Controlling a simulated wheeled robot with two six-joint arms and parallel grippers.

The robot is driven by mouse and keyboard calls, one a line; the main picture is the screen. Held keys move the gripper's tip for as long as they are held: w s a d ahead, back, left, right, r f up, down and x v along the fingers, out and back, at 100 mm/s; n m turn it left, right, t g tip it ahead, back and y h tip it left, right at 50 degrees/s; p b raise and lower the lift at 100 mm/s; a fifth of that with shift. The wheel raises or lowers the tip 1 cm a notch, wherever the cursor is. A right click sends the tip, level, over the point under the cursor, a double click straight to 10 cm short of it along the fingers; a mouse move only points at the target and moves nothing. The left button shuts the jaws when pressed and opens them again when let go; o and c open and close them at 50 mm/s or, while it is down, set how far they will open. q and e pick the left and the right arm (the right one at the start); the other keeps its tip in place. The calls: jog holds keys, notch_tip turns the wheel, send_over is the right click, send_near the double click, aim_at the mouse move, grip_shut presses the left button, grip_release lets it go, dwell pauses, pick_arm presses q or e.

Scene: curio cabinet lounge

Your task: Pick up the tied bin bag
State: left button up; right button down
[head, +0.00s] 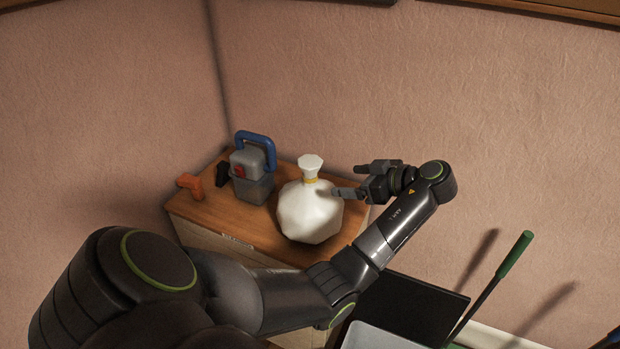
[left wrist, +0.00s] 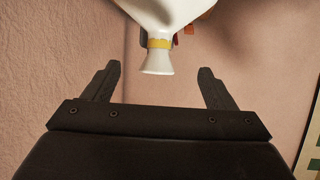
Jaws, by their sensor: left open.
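The tied bin bag (head: 309,212) is white and bulging, with a yellow tie around its neck and a flared top. It stands upright on a small wooden cabinet (head: 204,213). My left gripper (head: 352,179) is open at the bag's right side, close to the neck. In the left wrist view the bag's neck and flared top (left wrist: 157,62) show ahead of and between the spread fingers (left wrist: 159,85), with nothing held. I cannot tell from the head view whether a finger touches the bag. My right gripper is not in view.
A grey device with a blue handle (head: 253,175) stands left of the bag on the cabinet top. An orange object (head: 190,183) lies at the cabinet's left edge. Walls rise close behind. A green-handled tool (head: 514,254) and a dark panel (head: 408,307) are at the lower right.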

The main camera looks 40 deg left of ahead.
aim_at(317, 178)
pick_arm(q)
jog(key=b+x, duration=0.3)
jog(key=x, duration=0.3)
jog(key=shift+d+f+b, duration=0.15)
jog(key=shift+f+b, duration=0.05)
jog(key=shift+b, duration=0.1)
jog(key=shift+s+a+f, duration=0.1)
jog(key=shift+a+f, duration=0.1)
jog(key=shift+a, duration=0.8)
jog(key=p+x, duration=0.2)
jog(key=x, duration=0.3)
jog(key=shift+a+p, duration=0.2)
jog(key=shift+p, duration=0.1)
jog(key=shift+a+f, duration=0.25)
jog(key=shift+a, duration=0.05)
jog(key=shift+d, duration=0.1)
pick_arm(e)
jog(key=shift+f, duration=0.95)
pick_arm(q)
jog(key=shift+c, duration=0.4)
